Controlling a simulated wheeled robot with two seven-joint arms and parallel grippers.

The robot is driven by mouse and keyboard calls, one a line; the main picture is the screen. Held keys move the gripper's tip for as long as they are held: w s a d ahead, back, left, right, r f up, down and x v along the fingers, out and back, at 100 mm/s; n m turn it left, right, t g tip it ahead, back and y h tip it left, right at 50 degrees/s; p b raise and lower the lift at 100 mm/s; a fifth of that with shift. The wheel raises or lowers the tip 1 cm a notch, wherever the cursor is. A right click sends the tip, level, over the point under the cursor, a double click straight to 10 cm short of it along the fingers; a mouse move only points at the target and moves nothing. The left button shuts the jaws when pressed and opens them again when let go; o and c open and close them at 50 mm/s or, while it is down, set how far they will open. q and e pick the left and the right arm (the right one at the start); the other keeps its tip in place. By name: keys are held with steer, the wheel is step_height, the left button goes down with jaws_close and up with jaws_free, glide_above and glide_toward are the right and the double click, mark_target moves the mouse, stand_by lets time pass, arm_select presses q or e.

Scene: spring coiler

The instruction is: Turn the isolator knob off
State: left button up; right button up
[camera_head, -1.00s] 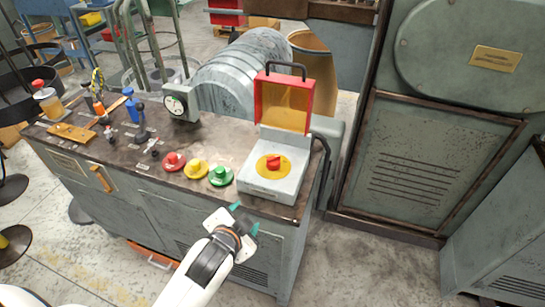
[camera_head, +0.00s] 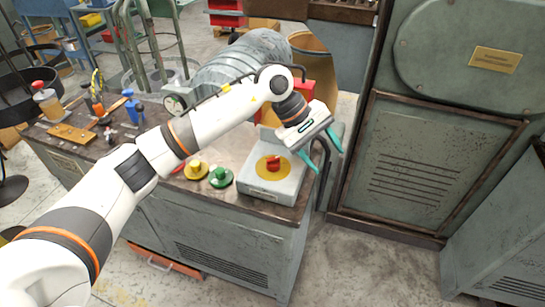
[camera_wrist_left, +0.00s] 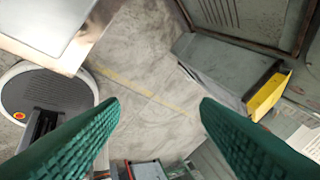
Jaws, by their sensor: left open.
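The isolator knob (camera_head: 273,163) is red and sits on a round yellow plate (camera_head: 262,172) on top of the grey isolator box (camera_head: 285,186), at the bench's right end. The red-framed lid (camera_head: 304,88) stands raised behind it, mostly hidden by my arm. My left gripper (camera_head: 329,162) is open and empty, up and to the right of the knob in the picture, apart from it. In the left wrist view its green fingers (camera_wrist_left: 160,112) are spread with only floor between them; the knob is not visible there. My right gripper is not in view.
Yellow (camera_head: 196,170) and green (camera_head: 220,178) push buttons sit left of the box; a red one is mostly covered by my arm. A grey cabinet (camera_head: 440,165) stands to the right.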

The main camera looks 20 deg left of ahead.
mark_target(273, 158)
arm_select(q)
steer(key=w+a+r+m+y, duration=0.1)
steer(key=w+a+r+y, duration=0.15)
steer(key=a, duration=0.45)
steer(key=w+a+r+y, duration=0.1)
steer(key=a+y, duration=0.3)
steer(key=a, duration=0.2)
step_height(273, 158, down, 12)
steer(key=shift+d+f+p, duration=0.1)
steer(key=shift+d+p, duration=0.05)
steer(key=shift+p, duration=0.85)
steer(key=shift+w, duration=0.1)
steer(key=c, duration=1)
steer(key=shift+o, duration=0.2)
